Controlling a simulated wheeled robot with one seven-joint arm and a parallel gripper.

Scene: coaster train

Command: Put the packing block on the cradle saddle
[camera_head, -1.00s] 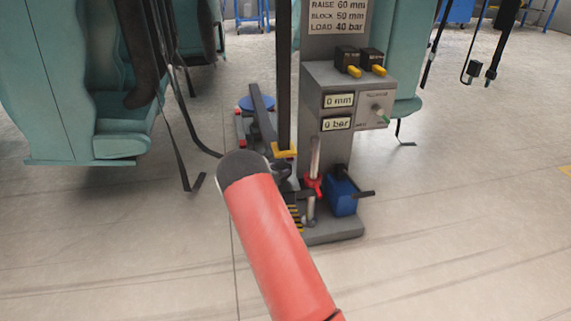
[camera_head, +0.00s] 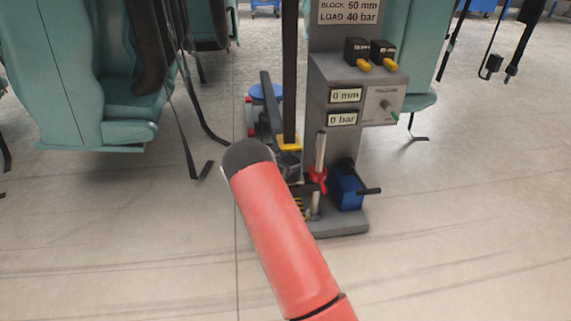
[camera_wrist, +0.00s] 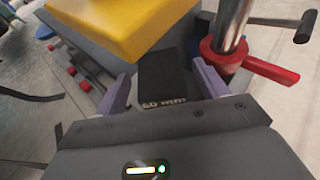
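The packing block is a dark block (camera_wrist: 164,77) with white millimetre lettering on its near end, in the wrist view. My gripper (camera_wrist: 162,70) has its two purple-grey fingers apart, one on each side of the block. A narrow gap shows on the left side; contact on the right is unclear. A yellow-topped part (camera_wrist: 125,25), possibly the cradle saddle, lies just beyond the block. In the head view this yellow part (camera_head: 289,143) sits at the foot of a dark post, with a dark block (camera_head: 289,165) just below it. My red arm hides my gripper there.
A grey control column (camera_head: 350,95) reads 0 mm and 0 bar. A steel rod with a red collar (camera_head: 317,180) and a blue pump (camera_head: 347,187) stand close on the right. Teal seats (camera_head: 105,90) and hanging straps are at left. The front floor is clear.

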